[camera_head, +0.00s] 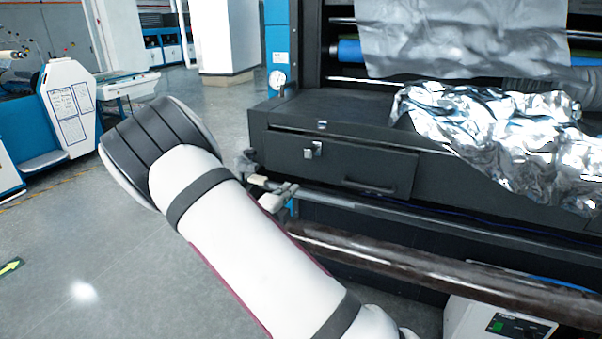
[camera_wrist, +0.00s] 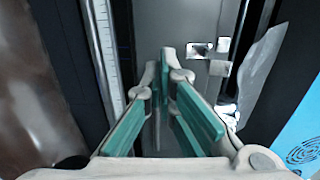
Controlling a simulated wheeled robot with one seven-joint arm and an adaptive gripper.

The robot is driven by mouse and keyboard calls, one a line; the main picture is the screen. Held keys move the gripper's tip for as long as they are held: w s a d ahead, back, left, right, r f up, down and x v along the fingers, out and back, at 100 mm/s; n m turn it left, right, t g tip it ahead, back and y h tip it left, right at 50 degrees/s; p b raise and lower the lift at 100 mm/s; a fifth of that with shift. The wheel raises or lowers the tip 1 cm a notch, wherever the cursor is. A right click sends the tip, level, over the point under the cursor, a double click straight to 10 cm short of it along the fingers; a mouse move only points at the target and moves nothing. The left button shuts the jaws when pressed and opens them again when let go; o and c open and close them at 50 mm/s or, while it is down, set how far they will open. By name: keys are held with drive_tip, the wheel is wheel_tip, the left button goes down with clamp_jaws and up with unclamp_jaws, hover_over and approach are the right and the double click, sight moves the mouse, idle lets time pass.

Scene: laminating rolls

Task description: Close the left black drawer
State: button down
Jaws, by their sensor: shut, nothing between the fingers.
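The black drawer (camera_head: 340,166) sits in the front of the dark machine, with a small metal latch (camera_head: 312,150) at its upper part and a bar handle (camera_head: 369,187) low on its right. Its front looks nearly flush; I cannot tell whether a small gap remains. In the wrist view the grey drawer front (camera_wrist: 180,28) and the latch (camera_wrist: 208,49) lie ahead of the fingers. My gripper (camera_wrist: 166,78) is shut and empty, its teal-padded fingers pointing at the drawer front. I cannot tell whether they touch it.
A metal rail (camera_head: 400,213) and a brown roller (camera_head: 440,275) run below the drawer. Crumpled silver foil (camera_head: 510,135) hangs over the machine top at right. A white control box (camera_head: 497,322) stands low at right. The floor (camera_head: 70,260) at left is open.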

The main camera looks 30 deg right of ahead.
sight(310, 166)
drive_tip(key=p+x, duration=0.1)
drive_tip(key=x, duration=1.1)
drive_tip(key=shift+w+d, duration=0.15)
drive_tip(key=shift+d, duration=0.1)
drive_tip(key=b+x, duration=0.2)
drive_tip(key=x, duration=0.2)
drive_tip(key=shift+w+d, duration=0.2)
drive_tip(key=shift+w, duration=0.1)
drive_tip(key=shift+w+d+b, duration=0.1)
drive_tip(key=shift+d+b, duration=0.1)
drive_tip(key=shift+b, duration=0.1)
drive_tip(key=shift+r, duration=0.2)
drive_tip(key=shift+d, duration=0.1)
